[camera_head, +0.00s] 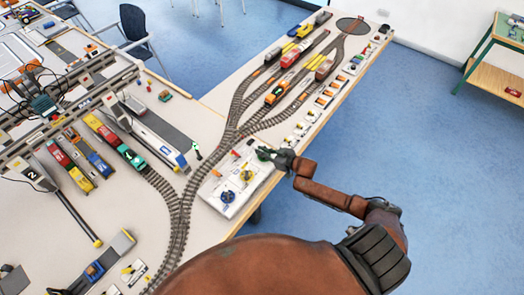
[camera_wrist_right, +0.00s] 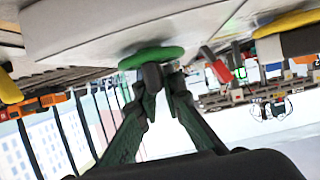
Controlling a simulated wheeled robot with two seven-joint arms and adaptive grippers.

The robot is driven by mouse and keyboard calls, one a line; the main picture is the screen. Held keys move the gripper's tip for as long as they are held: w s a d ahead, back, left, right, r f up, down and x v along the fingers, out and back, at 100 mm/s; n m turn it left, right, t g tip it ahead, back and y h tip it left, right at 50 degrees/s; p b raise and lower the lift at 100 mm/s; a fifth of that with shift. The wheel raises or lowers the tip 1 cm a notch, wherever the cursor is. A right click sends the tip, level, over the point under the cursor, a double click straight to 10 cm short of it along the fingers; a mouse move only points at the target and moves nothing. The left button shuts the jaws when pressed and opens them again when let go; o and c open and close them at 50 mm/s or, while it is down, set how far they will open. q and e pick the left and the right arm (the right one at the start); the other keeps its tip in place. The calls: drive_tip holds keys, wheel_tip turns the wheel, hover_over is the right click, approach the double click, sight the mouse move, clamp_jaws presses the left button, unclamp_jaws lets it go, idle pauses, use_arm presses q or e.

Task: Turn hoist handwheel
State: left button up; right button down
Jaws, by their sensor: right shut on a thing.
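A white control panel (camera_head: 221,210) lies at the near end of the track table, with a blue handwheel (camera_head: 228,196) and a yellow part (camera_head: 247,175) on it. My right gripper (camera_head: 270,154) is at the panel's far right corner, over a green handwheel (camera_head: 262,153). In the right wrist view the green wheel (camera_wrist_right: 140,59) has a dark knob (camera_wrist_right: 152,76), and my right gripper's fingers (camera_wrist_right: 160,88) are closed around this knob. The fingers partly hide the wheel in the head view. My left gripper is not in view.
A gantry crane (camera_head: 75,105) spans toy wagons at the left. Model tracks (camera_head: 180,215) with trains run past the panel. A row of small switches (camera_head: 313,115) lines the table's right edge. Blue floor (camera_head: 430,140) is clear at the right.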

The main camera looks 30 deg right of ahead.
drive_tip(key=shift+d+f+n+g+y+b, duration=0.1)
drive_tip(key=shift+d+n+g+y+b, duration=0.05)
drive_tip(key=shift+n+g+y+b, duration=0.3)
drive_tip(key=n+g+y+b, duration=0.2)
drive_tip(key=b, duration=0.2)
drive_tip(key=n+g+y+b, duration=0.2)
drive_tip(key=n+b, duration=0.1)
drive_tip(key=b, duration=0.2)
drive_tip(key=s+a+n+g+y+b, duration=0.1)
drive_tip(key=n+g+y+b, duration=0.1)
drive_tip(key=n+b, duration=0.1)
drive_tip(key=shift+f+n+g+y+b, duration=0.25)
drive_tip(key=shift+g+y+b, duration=0.1)
drive_tip(key=shift+b, duration=0.45)
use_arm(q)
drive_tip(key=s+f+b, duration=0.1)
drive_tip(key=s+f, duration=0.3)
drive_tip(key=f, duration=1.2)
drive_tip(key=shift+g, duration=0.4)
use_arm(e)
drive_tip(key=shift+a+r+n+g, duration=0.1)
drive_tip(key=shift+r+n+g, duration=0.2)
drive_tip(key=shift+n+g, duration=0.2)
drive_tip(key=c, duration=2)
unclamp_jaws()
drive_tip(key=shift+c, duration=0.2)
drive_tip(key=shift+s+r, duration=0.1)
drive_tip(key=v, duration=1.2)
drive_tip(key=shift+f+y, duration=0.25)
drive_tip(key=shift+y, duration=0.05)
